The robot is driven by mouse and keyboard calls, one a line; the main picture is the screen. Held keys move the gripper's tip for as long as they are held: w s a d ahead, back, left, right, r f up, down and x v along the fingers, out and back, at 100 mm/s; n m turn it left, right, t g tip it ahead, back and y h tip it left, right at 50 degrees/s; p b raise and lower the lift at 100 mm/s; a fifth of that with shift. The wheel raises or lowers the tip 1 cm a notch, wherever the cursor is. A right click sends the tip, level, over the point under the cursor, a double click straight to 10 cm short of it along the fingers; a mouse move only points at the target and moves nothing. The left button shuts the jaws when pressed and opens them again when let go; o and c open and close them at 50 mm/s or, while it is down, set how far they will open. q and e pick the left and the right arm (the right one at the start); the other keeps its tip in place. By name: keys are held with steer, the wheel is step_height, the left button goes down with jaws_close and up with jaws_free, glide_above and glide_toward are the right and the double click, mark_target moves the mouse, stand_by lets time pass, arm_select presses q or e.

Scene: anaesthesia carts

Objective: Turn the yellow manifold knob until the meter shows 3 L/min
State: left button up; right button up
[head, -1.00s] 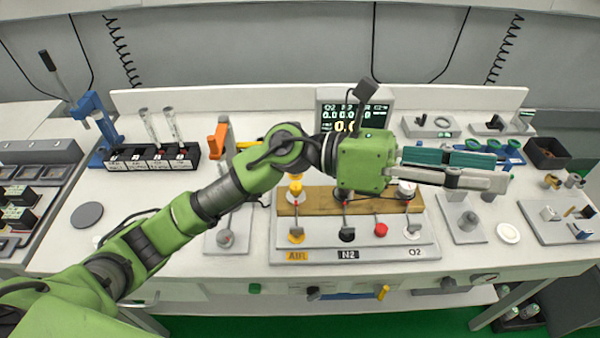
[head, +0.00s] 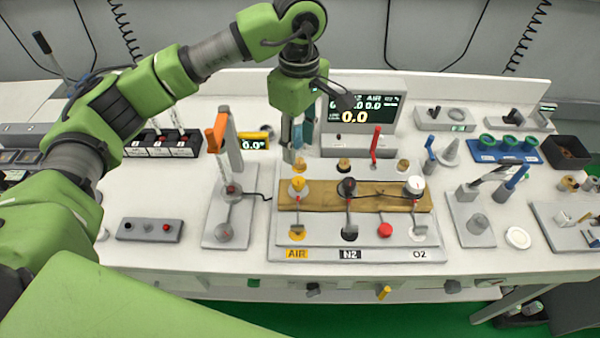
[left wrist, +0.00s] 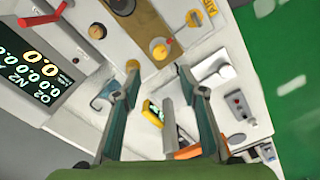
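The yellow manifold knob (head: 298,184) sits at the left end of the wooden strip on the manifold (head: 330,240), in the column labelled AIR. In the left wrist view the knob (left wrist: 160,48) lies just beyond and between my fingertips. My left gripper (head: 296,153) points down just behind and above the knob. Its fingers (left wrist: 157,68) are spread and hold nothing; I see no contact with the knob. The meter (head: 357,108) behind the manifold shows a large 0.0; its upper row is partly covered by my wrist. My right gripper is out of view.
A black knob (head: 347,188) and a white knob (head: 414,186) share the strip. A red lever (head: 375,145) stands behind it. An orange-topped post (head: 222,138) and a small yellow meter (head: 254,141) stand close left of my gripper. The bench front left is mostly clear.

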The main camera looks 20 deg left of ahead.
mark_target(300, 180)
arm_select(q)
step_height(300, 180, down, 10)
steer(key=p, duration=0.2)
steer(key=shift+r+p, duration=0.1)
steer(key=shift+p, duration=0.3)
steer(key=shift+f, duration=0.8)
jaws_close()
